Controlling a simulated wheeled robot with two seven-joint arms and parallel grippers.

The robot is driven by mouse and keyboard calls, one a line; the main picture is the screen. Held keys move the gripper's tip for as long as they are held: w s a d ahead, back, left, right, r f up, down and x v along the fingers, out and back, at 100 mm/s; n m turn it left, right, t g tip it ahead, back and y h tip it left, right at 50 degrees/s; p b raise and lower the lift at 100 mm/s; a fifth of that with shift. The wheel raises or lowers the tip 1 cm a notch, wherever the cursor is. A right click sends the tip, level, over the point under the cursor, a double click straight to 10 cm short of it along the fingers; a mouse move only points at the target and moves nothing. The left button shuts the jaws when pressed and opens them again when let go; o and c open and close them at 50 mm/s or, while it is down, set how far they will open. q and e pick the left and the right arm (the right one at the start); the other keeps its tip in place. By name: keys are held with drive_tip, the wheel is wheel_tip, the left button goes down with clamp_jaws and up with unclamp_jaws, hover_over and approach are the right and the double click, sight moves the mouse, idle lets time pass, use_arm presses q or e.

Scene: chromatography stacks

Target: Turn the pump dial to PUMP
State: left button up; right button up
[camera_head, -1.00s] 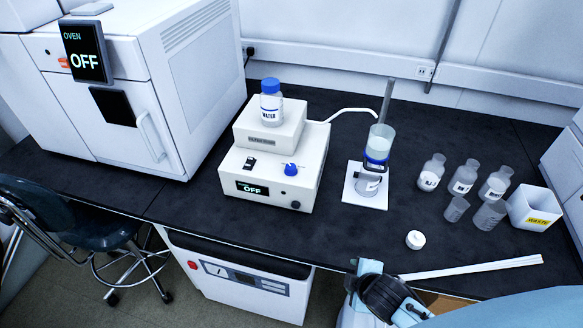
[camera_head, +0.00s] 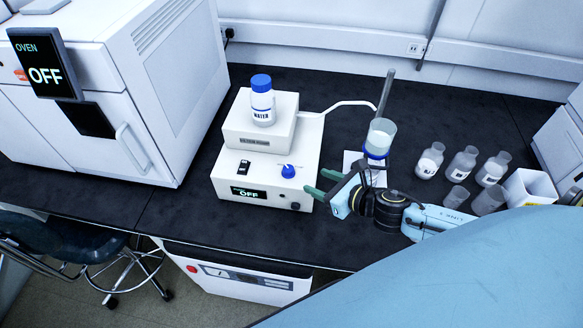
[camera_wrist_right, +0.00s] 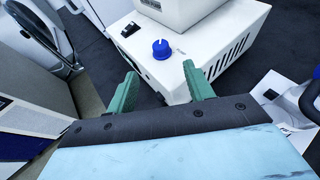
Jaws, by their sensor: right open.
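The pump box (camera_head: 228,160) is white, with a blue dial (camera_head: 288,171) on its top right and a small display reading OFF (camera_head: 248,192) on its front. The blue dial also shows in the right wrist view (camera_wrist_right: 161,49), beyond and between the fingertips. My right gripper (camera_head: 318,184) has green fingers, is open and empty, and is just right of the pump box, apart from the dial. It also shows in the right wrist view (camera_wrist_right: 158,88). My left gripper is not in view.
A blue-capped WATER bottle (camera_head: 262,102) stands on the upper box. A stand with a beaker-like funnel (camera_head: 381,135) is behind my right gripper. Several bottles (camera_head: 465,162) and a white waste bin (camera_head: 530,187) stand at right. The oven (camera_head: 100,80) is at left.

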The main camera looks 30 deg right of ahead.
sight(291, 170)
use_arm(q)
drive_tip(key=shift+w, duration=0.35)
use_arm(e)
drive_tip(key=x, duration=1.1)
drive_tip(key=c, duration=1)
drive_tip(key=shift+o, duration=0.2)
